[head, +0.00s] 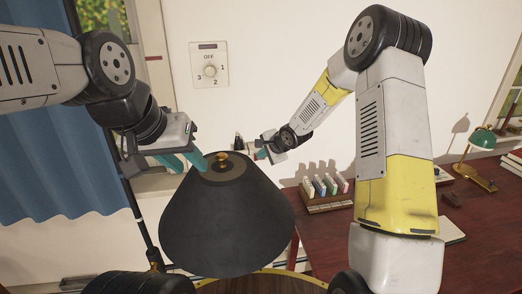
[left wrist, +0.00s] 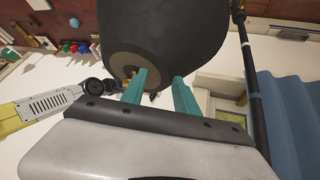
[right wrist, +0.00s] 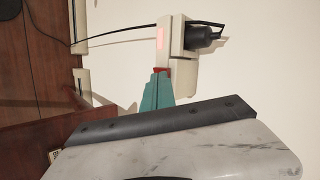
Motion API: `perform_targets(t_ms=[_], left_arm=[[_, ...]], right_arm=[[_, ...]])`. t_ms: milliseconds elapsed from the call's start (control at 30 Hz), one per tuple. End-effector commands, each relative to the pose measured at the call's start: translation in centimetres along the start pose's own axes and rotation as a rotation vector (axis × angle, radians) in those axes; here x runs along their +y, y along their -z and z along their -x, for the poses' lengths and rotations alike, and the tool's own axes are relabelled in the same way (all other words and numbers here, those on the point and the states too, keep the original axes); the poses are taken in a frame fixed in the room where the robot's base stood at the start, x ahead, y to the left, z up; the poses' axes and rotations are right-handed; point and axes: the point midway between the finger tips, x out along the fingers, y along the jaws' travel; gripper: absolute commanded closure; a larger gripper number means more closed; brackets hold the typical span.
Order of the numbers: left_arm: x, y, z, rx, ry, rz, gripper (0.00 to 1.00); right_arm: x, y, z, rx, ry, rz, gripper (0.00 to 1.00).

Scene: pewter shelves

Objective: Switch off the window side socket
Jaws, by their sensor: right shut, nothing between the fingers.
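A beige socket (right wrist: 185,78) on the wall fills the upper middle of the right wrist view. A black plug (right wrist: 203,36) with a cable sits in it. A pale red patch (right wrist: 159,38) and a darker red piece (right wrist: 162,69) show on its side. My right gripper (right wrist: 157,75) is shut and empty; its teal fingertips are at the darker red piece, and I cannot tell if they touch it. In the head view my right gripper (head: 262,154) is by the wall behind the lampshade. My left gripper (head: 185,160) is open and empty by the lamp top; its spread fingers show in the left wrist view (left wrist: 160,90).
A black lampshade (head: 228,225) with a brass knob stands in front, between my arms. A dial (head: 209,66) marked OFF, 1, 2, 3 is on the wall. A blue curtain (head: 55,160) hangs left. A dark red desk (head: 330,235) holds a rack (head: 325,200) and green lamp (head: 483,138).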

Motion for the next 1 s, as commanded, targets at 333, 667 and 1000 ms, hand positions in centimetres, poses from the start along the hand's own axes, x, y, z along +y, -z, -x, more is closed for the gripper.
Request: perform_targets(t_ms=[333, 667, 1000], left_arm=[[0.0, 0.0, 0.0, 0.000, 0.000, 0.000, 0.64], [0.0, 0.0, 0.0, 0.000, 0.000, 0.000, 0.64], [0.0, 0.0, 0.0, 0.000, 0.000, 0.000, 0.64]], right_arm=[[-0.2, 0.0, -0.3, 0.000, -0.001, -0.001, 1.00], [-0.7, -0.6, -0.8, 0.049, -0.003, -0.048, 1.00], [-1.4, -0.9, -1.4, 0.083, 0.005, -0.078, 1.00]])
